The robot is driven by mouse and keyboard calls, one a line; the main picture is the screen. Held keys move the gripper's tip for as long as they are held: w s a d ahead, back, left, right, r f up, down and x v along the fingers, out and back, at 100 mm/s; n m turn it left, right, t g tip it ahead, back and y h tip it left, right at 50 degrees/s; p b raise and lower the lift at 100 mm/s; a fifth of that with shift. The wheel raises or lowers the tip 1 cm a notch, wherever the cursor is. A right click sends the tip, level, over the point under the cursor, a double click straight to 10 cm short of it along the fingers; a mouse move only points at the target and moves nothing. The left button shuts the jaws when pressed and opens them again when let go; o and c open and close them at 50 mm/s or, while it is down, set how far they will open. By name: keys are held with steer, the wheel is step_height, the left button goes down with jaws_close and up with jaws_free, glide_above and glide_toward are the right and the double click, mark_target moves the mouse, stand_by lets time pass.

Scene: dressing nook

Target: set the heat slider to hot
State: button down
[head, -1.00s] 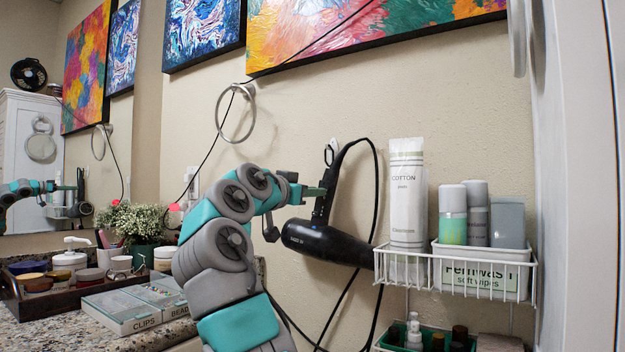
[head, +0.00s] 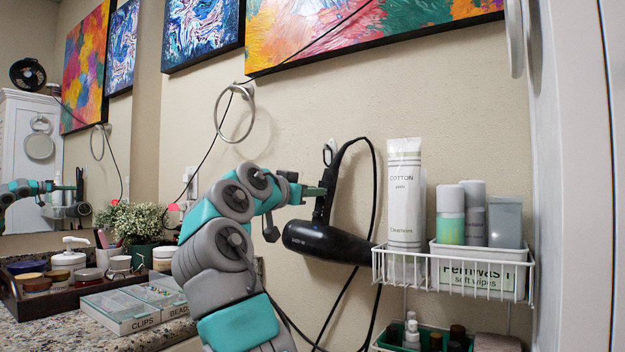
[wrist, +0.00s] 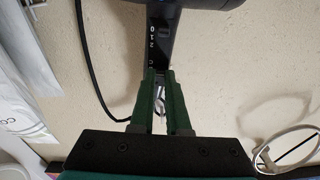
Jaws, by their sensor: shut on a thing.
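The black hair dryer (head: 327,241) hangs on the wall, handle up and barrel below. In the wrist view its handle (wrist: 164,45) shows a white row of 0, 1, 2 beside a dark switch, and a letter like C lower down. My gripper (head: 318,190) is at the handle from the left. In the wrist view my gripper (wrist: 159,75) has its two green fingers close together in front of the handle, just beyond that letter. They are shut on a narrow part there, which seems to be the heat slider; the fingers hide it and its setting.
A white wire basket (head: 450,275) with bottles and a wipes box is right of the dryer. The black cord (head: 375,190) loops beside the handle. A towel ring (head: 235,113) is on the wall at upper left. A counter with a tray (head: 50,300) is at left.

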steer(key=shift+d+r+p, duration=0.15)
steer(key=shift+r+p, duration=0.5)
steer(key=shift+r, duration=0.15)
steer(key=shift+f, duration=0.1)
steer(key=c, duration=0.9)
jaws_free()
steer(key=shift+s, duration=0.1)
steer(key=b+v, duration=0.1)
steer(key=v, duration=0.6)
steer(key=shift+s+a, duration=0.25)
steer(key=shift+s, duration=0.05)
